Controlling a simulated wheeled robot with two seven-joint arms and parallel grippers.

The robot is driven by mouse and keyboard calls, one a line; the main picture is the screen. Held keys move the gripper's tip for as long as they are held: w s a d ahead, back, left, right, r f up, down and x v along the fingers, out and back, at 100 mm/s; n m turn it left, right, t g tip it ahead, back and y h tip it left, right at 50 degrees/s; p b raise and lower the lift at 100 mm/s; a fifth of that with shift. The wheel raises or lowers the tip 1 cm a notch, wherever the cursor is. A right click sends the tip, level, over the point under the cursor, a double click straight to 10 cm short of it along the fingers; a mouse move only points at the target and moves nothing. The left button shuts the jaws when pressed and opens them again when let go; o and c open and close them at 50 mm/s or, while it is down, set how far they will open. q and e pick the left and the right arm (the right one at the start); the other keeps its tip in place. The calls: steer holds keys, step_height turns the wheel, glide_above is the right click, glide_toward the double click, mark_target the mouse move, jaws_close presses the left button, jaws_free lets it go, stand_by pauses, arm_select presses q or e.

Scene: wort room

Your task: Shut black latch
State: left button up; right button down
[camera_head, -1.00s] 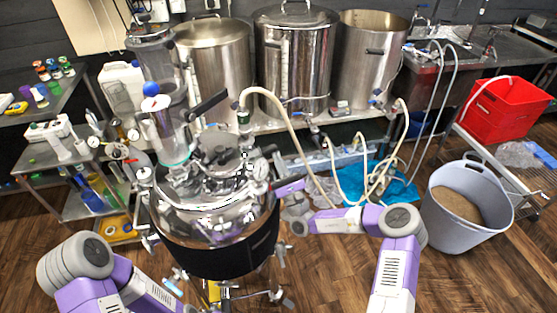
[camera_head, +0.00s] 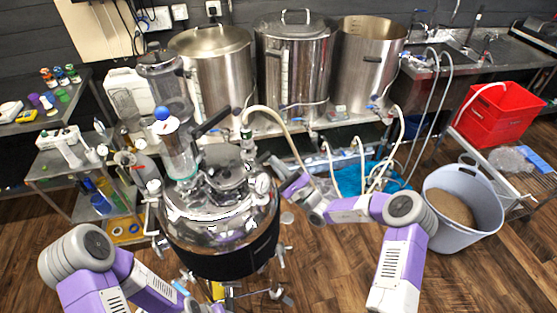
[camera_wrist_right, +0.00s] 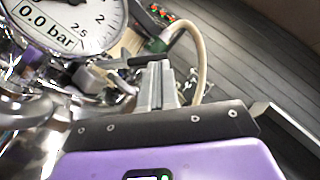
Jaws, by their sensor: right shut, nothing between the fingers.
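A shiny steel vessel (camera_head: 222,226) with a domed lid and a dark band stands in the middle of the head view. A long black lever (camera_head: 212,121) slants up from its top; I cannot tell whether this is the black latch. In the right wrist view a black handle (camera_wrist_right: 149,60) lies at the tips of my right gripper (camera_wrist_right: 156,68); contact is unclear. That gripper is shut and empty, at the vessel's upper right side. In the head view its fingers are small and partly lost against the fittings. My left arm is at the lower left, its gripper out of view.
A round pressure gauge (camera_wrist_right: 65,22) is close by the right gripper. A beige hose (camera_head: 285,128) arches from the vessel top. Tall steel pots (camera_head: 294,70) stand behind. A grey tub (camera_head: 453,237) and red crate (camera_head: 500,115) are at right. Wooden floor is free at lower right.

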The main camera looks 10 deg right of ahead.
steer(key=r+n+g+p, duration=0.1)
steer(key=n, duration=0.1)
steer(key=a+r+n+g+p, duration=0.1)
steer(key=n+g, duration=0.1)
steer(key=a+n+g+p, duration=0.1)
steer(key=shift+a+r+n+g, duration=0.2)
steer(key=shift+r+n+g, duration=0.1)
steer(key=shift+r+n, duration=0.1)
steer(key=s+d, duration=0.7)
steer(key=d, duration=0.4)
steer(key=shift+b, duration=0.3)
steer(key=shift+s, duration=0.1)
